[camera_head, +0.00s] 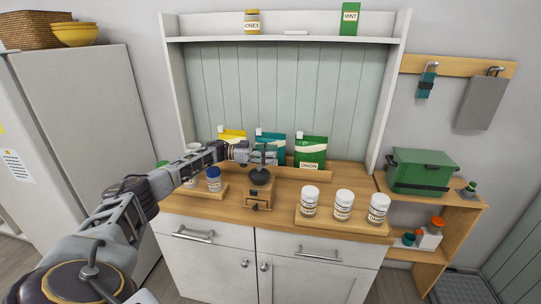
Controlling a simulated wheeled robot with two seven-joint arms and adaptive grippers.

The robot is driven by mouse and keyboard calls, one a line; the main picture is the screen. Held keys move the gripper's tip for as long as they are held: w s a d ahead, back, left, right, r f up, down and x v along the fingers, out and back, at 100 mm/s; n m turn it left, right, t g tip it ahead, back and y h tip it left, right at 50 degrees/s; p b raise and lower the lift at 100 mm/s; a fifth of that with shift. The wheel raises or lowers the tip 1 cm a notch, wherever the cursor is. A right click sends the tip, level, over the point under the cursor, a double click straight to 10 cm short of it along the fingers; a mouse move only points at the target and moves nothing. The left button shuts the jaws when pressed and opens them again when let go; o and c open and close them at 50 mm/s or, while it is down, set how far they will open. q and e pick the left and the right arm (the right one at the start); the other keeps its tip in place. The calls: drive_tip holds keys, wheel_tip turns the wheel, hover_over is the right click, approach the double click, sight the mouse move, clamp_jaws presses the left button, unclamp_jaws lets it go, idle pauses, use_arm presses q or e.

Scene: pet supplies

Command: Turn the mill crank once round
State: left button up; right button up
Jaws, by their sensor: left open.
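The mill (258,196) stands on the wooden counter (285,206). It has a wooden box body with a small front knob and a dark rounded top. My left gripper (272,155) reaches in from the left and is open just above the mill's top. The crank is hard to make out behind and under the gripper. I cannot tell whether the fingers touch it. My right gripper is not in view.
Three white jars (343,204) stand on a wooden tray at the right. A blue-lidded jar (214,180) and other jars are at the left under my arm. Yellow, teal and green pouches (311,151) stand behind the mill. A green box (421,170) is farther right.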

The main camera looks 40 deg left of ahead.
use_arm(q)
drive_tip(key=v, duration=1.2)
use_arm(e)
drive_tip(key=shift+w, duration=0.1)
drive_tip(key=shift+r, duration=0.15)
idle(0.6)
use_arm(q)
wheel_tip(320, 180, up, 9)
drive_tip(key=p, duration=0.9)
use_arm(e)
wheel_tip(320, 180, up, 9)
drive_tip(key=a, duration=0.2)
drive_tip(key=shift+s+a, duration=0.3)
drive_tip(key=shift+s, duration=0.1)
